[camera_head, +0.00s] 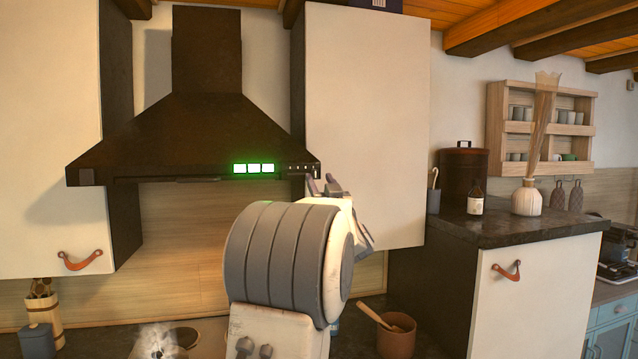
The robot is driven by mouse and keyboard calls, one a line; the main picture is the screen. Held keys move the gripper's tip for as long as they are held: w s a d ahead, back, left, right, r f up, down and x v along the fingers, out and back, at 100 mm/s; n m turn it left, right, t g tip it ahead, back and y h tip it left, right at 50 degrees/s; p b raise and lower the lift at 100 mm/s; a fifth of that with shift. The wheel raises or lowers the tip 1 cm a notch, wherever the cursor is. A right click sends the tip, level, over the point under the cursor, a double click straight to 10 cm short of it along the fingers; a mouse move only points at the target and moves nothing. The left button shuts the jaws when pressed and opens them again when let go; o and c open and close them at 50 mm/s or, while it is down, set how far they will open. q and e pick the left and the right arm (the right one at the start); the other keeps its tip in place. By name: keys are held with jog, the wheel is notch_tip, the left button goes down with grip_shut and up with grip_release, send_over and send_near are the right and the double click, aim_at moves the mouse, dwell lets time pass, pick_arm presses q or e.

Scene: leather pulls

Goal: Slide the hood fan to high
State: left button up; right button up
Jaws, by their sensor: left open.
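The dark brown range hood (205,135) hangs on the wall between two cream cabinets. I cannot tell whether a fingertip touches the hood. My own wrist hides part of the wall below. My right gripper is not in view.
The right cream cabinet (368,125) stands close beside my gripper. Below, a brown pot with a wooden spoon (396,335) sits on the counter. A dark counter (515,228) with a vase (527,199) and canister (463,175) is at right. Wall below the hood is clear at left.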

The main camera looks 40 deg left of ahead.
pick_arm(q)
jog(key=b+v, duration=0.3)
jog(key=v, duration=0.5)
jog(key=shift+s+d+b, duration=0.15)
jog(key=shift+d+b, duration=0.1)
jog(key=shift+b, duration=0.05)
jog(key=shift+f, duration=0.15)
